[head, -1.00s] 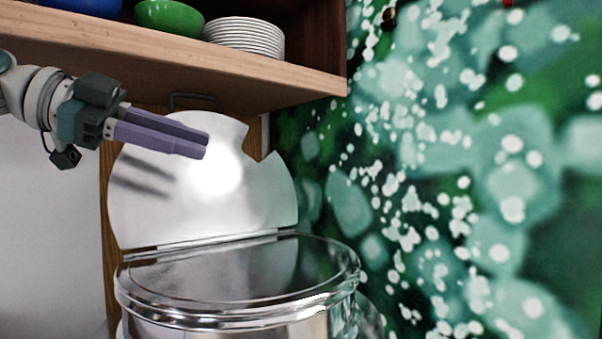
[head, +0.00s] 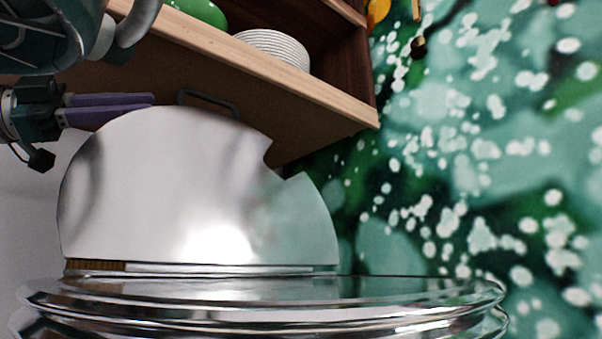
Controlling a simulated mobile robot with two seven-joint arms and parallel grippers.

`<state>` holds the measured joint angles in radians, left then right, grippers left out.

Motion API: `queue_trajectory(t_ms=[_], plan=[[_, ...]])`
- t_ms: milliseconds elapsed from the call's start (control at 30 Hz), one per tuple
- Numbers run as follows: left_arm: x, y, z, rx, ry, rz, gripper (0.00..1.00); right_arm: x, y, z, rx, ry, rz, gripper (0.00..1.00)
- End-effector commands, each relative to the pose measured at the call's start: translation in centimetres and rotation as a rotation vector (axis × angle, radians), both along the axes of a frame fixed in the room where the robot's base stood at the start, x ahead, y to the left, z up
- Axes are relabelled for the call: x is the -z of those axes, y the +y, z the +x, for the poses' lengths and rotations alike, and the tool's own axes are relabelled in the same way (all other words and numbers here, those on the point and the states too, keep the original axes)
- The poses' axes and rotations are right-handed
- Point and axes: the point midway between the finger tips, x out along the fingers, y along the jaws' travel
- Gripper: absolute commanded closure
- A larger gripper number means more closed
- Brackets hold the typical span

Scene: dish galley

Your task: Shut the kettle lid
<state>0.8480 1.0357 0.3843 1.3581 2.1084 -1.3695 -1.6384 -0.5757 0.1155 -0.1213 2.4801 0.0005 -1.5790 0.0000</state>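The kettle (head: 400,313) is a wide shiny metal vessel at the bottom of the head view; its lower body is cut off by the frame. Its lid (head: 190,190) is a pale metal plate with a notch at upper right. The lid stands upright, hinged across the kettle's rim. A dark bar handle (head: 210,101) shows just above the lid's top edge. My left gripper (head: 151,104) has purple fingers pointing right, at the lid's upper left. Its fingers look slightly apart, with nothing between them; contact with the lid cannot be told. My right gripper is out of view.
A wooden shelf (head: 260,75) hangs above and behind the lid, holding a green bowl (head: 200,10) and a stack of white plates (head: 273,47). A green patterned wall (head: 470,180) fills the right side.

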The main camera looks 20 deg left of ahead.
Motion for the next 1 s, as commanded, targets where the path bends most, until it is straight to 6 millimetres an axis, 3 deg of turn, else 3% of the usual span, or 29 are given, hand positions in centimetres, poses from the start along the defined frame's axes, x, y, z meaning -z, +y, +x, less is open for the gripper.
queue_trajectory(t_ms=[533, 967, 1000], plan=[[-2.1, -6.3, 5.5, 0.003, 0.001, 0.0, 0.75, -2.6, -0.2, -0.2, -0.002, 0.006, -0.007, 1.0], [-2.0, -7.2, 6.4, 0.0, 0.002, 0.001, 0.75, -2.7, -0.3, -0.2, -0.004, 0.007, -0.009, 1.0], [-2.0, -7.2, 6.4, 0.0, 0.002, 0.001, 0.8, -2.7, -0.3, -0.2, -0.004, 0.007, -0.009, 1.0]])
